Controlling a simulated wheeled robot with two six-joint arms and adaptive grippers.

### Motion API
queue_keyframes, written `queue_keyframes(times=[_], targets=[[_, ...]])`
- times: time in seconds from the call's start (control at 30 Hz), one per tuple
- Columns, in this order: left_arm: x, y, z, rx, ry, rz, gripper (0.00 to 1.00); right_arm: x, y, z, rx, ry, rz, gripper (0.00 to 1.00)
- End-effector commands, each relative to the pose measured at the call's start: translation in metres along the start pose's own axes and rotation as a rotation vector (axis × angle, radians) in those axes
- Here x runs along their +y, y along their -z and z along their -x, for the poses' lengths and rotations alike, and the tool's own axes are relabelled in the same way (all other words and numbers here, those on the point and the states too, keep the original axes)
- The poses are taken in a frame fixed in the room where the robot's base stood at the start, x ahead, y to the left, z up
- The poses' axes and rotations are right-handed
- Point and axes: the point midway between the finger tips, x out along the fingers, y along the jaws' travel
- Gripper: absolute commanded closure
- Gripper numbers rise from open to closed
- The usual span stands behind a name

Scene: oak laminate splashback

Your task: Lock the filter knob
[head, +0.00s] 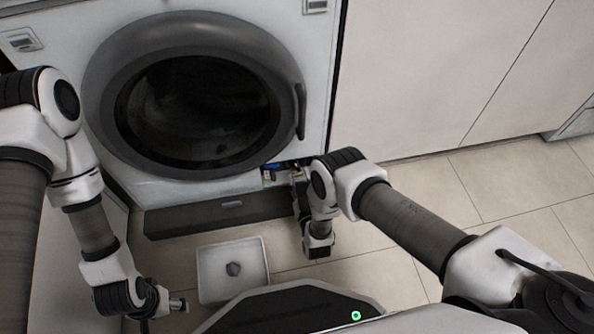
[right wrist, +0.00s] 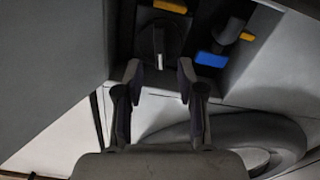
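The filter knob (right wrist: 160,42) is dark and round, with a pale upright mark on its grip. It sits in the recess low on the washing machine (head: 230,185). My right gripper (right wrist: 160,76) is open, with one finger on each side of the knob's line. The knob shows beyond and between the fingertips, and I see no clear contact. In the head view my right gripper (head: 295,178) is at the recess, mostly hidden by its own wrist. My left gripper (head: 176,304) hangs low at the left, away from the machine; its finger opening is unclear.
A blue part (right wrist: 211,60) and a yellow lever (right wrist: 246,37) are right of the knob. A yellow tab (right wrist: 171,6) is above it. A white tray (head: 208,288) with a small grey object (head: 233,269) stands on the floor. Floor at the right is clear.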

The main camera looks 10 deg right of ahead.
Motion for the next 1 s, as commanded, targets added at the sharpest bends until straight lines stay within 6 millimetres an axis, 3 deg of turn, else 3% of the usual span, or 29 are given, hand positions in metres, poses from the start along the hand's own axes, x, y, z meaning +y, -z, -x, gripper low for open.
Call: queue_keyframes(times=[0.03, 0.2, 0.47, 0.5, 0.6, 0.87, 1.0], targets=[[0.0, 0.0, -0.011, 0.0, 0.0, 0.001, 0.3, -0.001, -0.005, -0.011, 0.004, -0.001, 0.0, 0.61], [-0.001, 0.001, -0.021, 0.002, 0.0, 0.004, 0.3, -0.001, -0.003, -0.035, 0.001, 0.0, -0.001, 0.61], [-0.001, 0.001, -0.02, 0.003, 0.0, 0.004, 0.3, 0.0, -0.001, -0.041, -0.002, 0.001, 0.0, 0.61], [-0.001, 0.001, -0.02, 0.003, 0.0, 0.004, 0.3, 0.0, -0.001, -0.041, -0.002, 0.001, 0.0, 0.65], [-0.001, 0.001, -0.02, 0.003, 0.0, 0.004, 0.3, 0.0, -0.001, -0.041, -0.002, 0.001, 0.0, 1.0], [-0.001, 0.001, -0.018, 0.003, 0.0, 0.004, 0.3, 0.0, 0.0, -0.041, -0.002, 0.001, -0.019, 1.0], [0.0, 0.001, -0.012, 0.002, 0.0, 0.003, 0.3, 0.001, 0.001, -0.04, -0.003, 0.001, -0.153, 1.0]])
